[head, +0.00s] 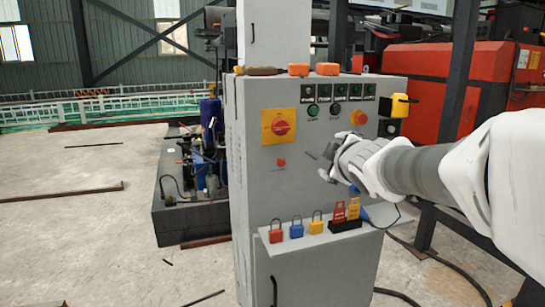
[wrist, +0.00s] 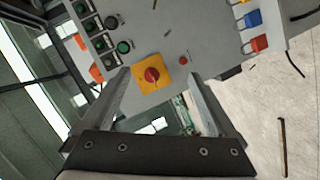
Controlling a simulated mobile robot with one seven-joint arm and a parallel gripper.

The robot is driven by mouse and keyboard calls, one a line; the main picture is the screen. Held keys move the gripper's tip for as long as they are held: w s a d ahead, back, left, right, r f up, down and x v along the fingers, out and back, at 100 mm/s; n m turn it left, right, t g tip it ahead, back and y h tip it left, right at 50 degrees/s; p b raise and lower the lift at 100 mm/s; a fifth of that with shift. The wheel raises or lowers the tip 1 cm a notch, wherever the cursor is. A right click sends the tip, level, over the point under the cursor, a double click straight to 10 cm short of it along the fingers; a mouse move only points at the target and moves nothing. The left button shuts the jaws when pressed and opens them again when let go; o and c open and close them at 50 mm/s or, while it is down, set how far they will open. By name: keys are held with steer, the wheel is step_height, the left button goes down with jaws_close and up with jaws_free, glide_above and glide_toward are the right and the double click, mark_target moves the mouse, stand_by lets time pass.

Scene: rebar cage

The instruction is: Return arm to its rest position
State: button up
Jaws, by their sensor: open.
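My gripper (head: 328,165) is at the end of my white and grey arm, which reaches in from the right in the head view. It hovers in front of the grey control cabinet (head: 255,190), to the right of the yellow plate with a red rotary switch (head: 280,126). In the wrist view my gripper (wrist: 158,80) is open, with its two fingers apart and nothing between them. The rotary switch (wrist: 152,75) appears beyond the fingertips there, against the tilted cabinet face. My arm hides part of the cabinet's right side.
A shelf on the cabinet holds a red padlock (head: 276,234), a blue padlock (head: 296,229), a yellow padlock (head: 316,224) and upright tags (head: 346,210). A red machine (head: 435,75) and dark posts stand right. Open concrete floor (head: 80,190) lies left.

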steer(key=s+f+m+g+h, duration=0.1)
steer(key=s+f+m+g, duration=0.45)
steer(key=s, duration=0.85)
steer(key=s+f+m+g, duration=0.3)
steer(key=s+f+m, duration=0.5)
steer(key=s, duration=0.7)
step_height(320, 180, up, 22)
steer(key=s+p, duration=0.1)
steer(key=p, duration=2.2)
steer(key=shift+s+f+g, duration=0.15)
steer(key=shift+f+g, duration=0.1)
steer(key=shift+g, duration=0.2)
steer(key=shift+a+n, duration=0.1)
steer(key=shift+n, duration=0.15)
